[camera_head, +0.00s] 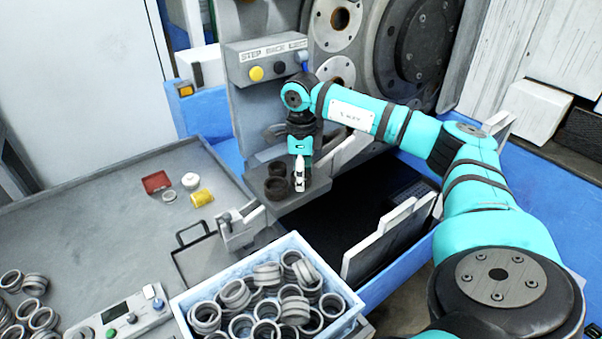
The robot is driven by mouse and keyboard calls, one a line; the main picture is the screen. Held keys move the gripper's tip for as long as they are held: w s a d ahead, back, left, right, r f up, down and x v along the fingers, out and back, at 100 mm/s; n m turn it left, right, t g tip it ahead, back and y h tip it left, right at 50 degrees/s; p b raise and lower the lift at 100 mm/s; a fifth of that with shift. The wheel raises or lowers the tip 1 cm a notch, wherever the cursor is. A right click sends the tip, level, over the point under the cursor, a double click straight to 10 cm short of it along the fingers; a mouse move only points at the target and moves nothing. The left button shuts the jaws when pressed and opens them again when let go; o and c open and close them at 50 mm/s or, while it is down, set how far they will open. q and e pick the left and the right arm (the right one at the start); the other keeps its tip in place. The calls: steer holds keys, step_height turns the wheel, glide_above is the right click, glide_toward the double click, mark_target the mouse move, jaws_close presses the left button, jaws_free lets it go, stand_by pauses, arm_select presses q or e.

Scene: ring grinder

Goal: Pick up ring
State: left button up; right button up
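My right gripper (300,182) points straight down over a grey ledge of the machine, its white fingers seen narrow and from the side. Two dark rings (276,187) sit on that ledge just left of the fingers, close to them; I cannot tell whether they touch. The fingers partly hide the ledge behind them, and their opening cannot be made out. Many grey rings (266,308) lie piled in a pale blue crate at the bottom. More grey rings (40,318) lie on the table at the lower left. My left gripper is not in view.
The grinder's button panel (270,65) stands behind the gripper. A grey table (90,235) holds a control box (122,314), a red tray (156,182) and a yellow cup (202,197). A dark opening with white panels (385,245) lies right of the ledge.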

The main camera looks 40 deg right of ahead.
steer(key=c, duration=0.5)
steer(key=shift+r, duration=0.15)
